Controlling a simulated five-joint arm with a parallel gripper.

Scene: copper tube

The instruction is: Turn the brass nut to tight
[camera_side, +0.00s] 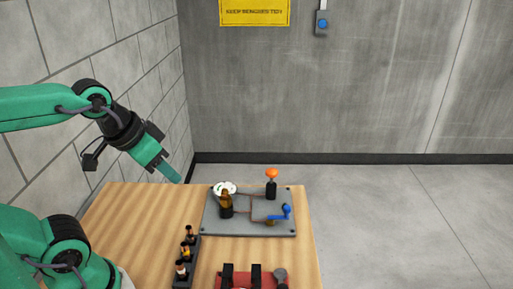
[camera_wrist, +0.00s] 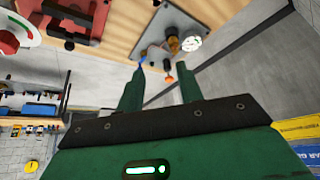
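A grey plate (camera_side: 240,228) on the wooden table carries copper tube and fittings. An upright brass-brown fitting (camera_side: 226,207), possibly the brass nut, stands at the plate's left by a white gauge; it also shows in the wrist view (camera_wrist: 173,42). A blue lever (camera_side: 286,212) sits above a small brassy part (camera_side: 270,221) at the right. The nut's exact edges are too small to tell. My gripper (camera_side: 173,174) is in the air left of the plate, above the table and touching nothing. In the wrist view its two fingers (camera_wrist: 162,74) are apart with nothing held between them.
An orange-topped dark post (camera_side: 271,184) stands at the plate's back right. A dark rack with several small bottles (camera_side: 187,257) is at the plate's front left. A red fixture with black blocks (camera_side: 240,280) is at the front edge. The table's back left is bare.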

